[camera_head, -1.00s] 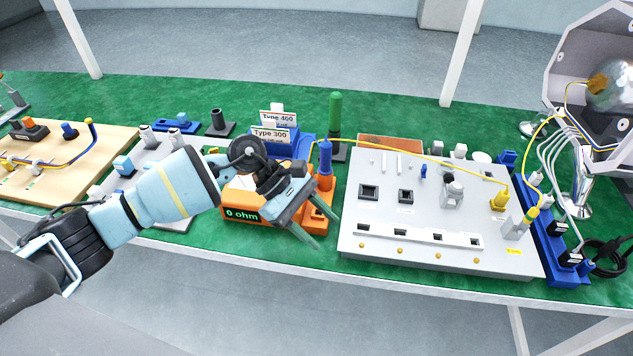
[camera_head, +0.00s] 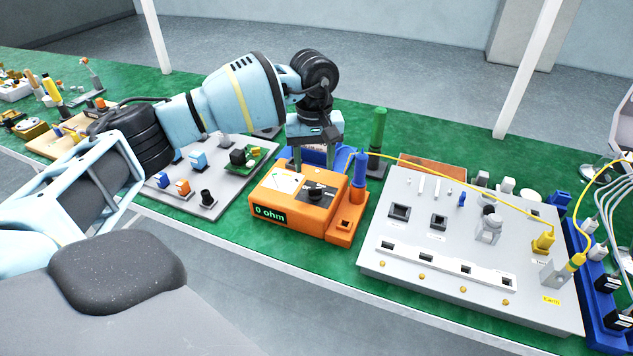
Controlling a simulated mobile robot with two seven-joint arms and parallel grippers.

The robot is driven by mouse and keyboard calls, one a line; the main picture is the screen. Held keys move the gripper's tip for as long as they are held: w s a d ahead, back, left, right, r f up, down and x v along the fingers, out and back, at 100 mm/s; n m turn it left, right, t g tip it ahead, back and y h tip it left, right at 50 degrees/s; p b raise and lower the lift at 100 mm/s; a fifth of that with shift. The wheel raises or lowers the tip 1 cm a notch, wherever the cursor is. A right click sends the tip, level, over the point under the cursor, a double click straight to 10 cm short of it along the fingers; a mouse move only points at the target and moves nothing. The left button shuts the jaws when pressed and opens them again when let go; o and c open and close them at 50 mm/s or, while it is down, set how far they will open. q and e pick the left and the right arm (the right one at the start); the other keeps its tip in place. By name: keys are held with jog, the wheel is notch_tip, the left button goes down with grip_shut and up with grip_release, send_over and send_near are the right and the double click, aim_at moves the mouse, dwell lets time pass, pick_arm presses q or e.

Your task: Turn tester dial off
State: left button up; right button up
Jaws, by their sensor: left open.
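The orange tester (camera_head: 292,218) stands on the green table near its front edge, with a lit display (camera_head: 269,214) that reads 0 ohm. Its black dial (camera_head: 316,194) is on the sloped top face, beside a white gauge (camera_head: 286,181). A blue probe (camera_head: 360,170) stands upright in the tester's right part, with a yellow cable running right from it. My left gripper (camera_head: 313,163) is open and points down, above and behind the dial, apart from it. Its fingers partly cover the blue holder behind the tester. My right gripper is not in view.
A green cylinder (camera_head: 377,130) stands behind the blue probe. A grey board (camera_head: 464,252) with sockets and pegs lies right of the tester. Another grey board (camera_head: 228,188) with small parts lies to the left. A blue rack (camera_head: 604,290) is at the far right.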

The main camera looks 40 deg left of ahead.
aim_at(315, 192)
pick_arm(q)
jog(key=shift+d+f, duration=0.1)
jog(key=shift+f, duration=3.1)
jog(key=shift+c, duration=0.4)
jog(key=c, duration=0.9)
